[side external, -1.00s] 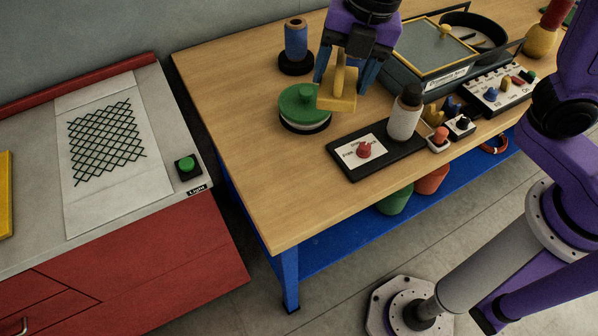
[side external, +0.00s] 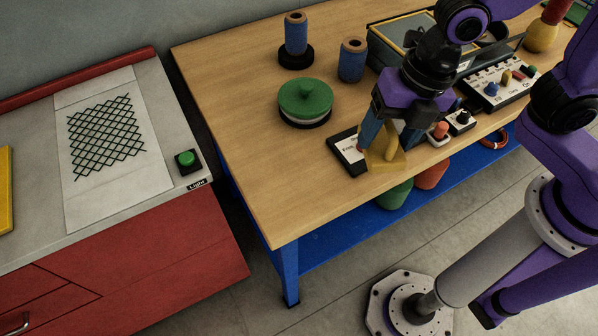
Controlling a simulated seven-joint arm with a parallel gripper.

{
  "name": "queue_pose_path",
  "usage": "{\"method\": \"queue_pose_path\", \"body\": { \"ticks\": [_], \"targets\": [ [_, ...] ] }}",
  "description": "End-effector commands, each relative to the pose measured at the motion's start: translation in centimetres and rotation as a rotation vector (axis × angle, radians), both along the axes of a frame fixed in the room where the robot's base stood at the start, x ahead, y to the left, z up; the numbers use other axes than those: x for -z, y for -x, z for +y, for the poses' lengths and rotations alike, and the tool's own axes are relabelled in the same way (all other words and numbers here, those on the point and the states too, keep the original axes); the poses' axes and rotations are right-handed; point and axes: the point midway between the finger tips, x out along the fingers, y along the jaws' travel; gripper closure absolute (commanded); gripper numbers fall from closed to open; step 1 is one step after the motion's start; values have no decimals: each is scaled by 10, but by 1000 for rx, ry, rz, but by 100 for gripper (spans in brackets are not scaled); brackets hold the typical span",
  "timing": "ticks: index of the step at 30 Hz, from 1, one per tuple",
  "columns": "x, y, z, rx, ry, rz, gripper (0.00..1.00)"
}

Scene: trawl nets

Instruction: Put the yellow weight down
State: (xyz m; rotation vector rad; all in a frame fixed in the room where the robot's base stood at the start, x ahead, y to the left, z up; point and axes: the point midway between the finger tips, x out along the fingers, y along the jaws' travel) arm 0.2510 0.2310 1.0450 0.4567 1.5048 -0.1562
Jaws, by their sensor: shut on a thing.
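The yellow weight (side external: 388,158) has a flat base and an upright handle. My gripper (side external: 388,140) is shut on its handle, with one blue finger on each side. The weight is in front of the black board (side external: 338,139) with a white card, at the front edge of the table. I cannot tell whether its base touches the board or hangs above it.
A green-lidded round container (side external: 305,100) and two blue spools (side external: 296,40) (side external: 352,60) stand behind to the left. A small box with an orange knob (side external: 438,131) and a switch panel (side external: 494,92) lie to the right. The table's front left (side external: 285,190) is clear.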

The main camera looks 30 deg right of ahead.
Motion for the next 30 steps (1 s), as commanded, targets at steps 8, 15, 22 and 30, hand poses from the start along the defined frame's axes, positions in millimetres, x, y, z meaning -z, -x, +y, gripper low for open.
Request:
{"method": "queue_pose_path", "body": {
  "ticks": [8, 15, 22, 30],
  "targets": [
    [12, -9, 9, 3, -4, -2, 100],
    [27, -33, 30, 3, -4, -2, 100],
    [41, -57, 53, 2, -3, -2, 100],
    [68, -80, 73, 2, -2, -1, 100]
  ]
}}
